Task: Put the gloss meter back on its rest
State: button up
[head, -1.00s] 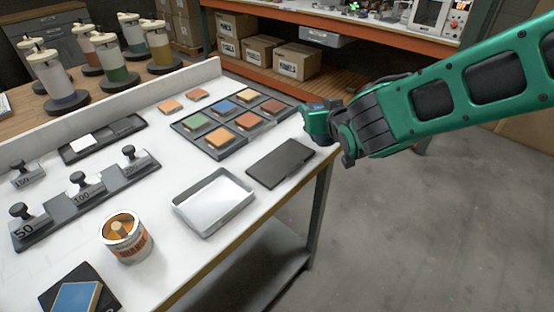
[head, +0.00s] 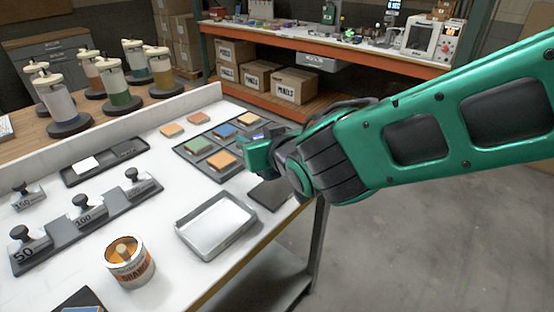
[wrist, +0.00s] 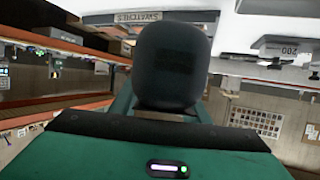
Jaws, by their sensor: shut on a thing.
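My gripper (head: 258,148) is above the far right part of the white table, in front of the swatch tray. It is shut on a dark rounded block, which I take to be the gloss meter (wrist: 172,65), filling the upper middle of the wrist view. In the head view the held thing is mostly hidden by the green gripper. A dark flat plate (head: 268,194) lies on the table just below the gripper, partly covered by it. It may be the rest, but I cannot tell for certain. The held thing looks apart from the table.
The swatch tray (head: 182,153) with coloured tiles lies behind and left of my gripper. A shallow metal tray (head: 214,228), an orange-labelled can (head: 130,263) and a rack of knobbed weights (head: 88,226) stand nearer. The table's right edge is close to the plate.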

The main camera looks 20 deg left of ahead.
jog(key=shift+w+d+f, duration=0.55)
jog(key=shift+w+f, duration=0.3)
jog(key=shift+f, duration=0.4)
jog(key=shift+w+d+f, duration=0.6)
jog(key=shift+w+f, duration=0.2)
jog(key=shift+f, duration=0.4)
jog(key=shift+w+d+f, duration=0.55)
jog(key=shift+w+f, duration=0.3)
jog(key=shift+f, duration=0.4)
jog(key=shift+f, duration=0.1)
jog(key=o, duration=1.5)
jog(key=v, duration=1.2)
jog(key=shift+s+d, duration=0.1)
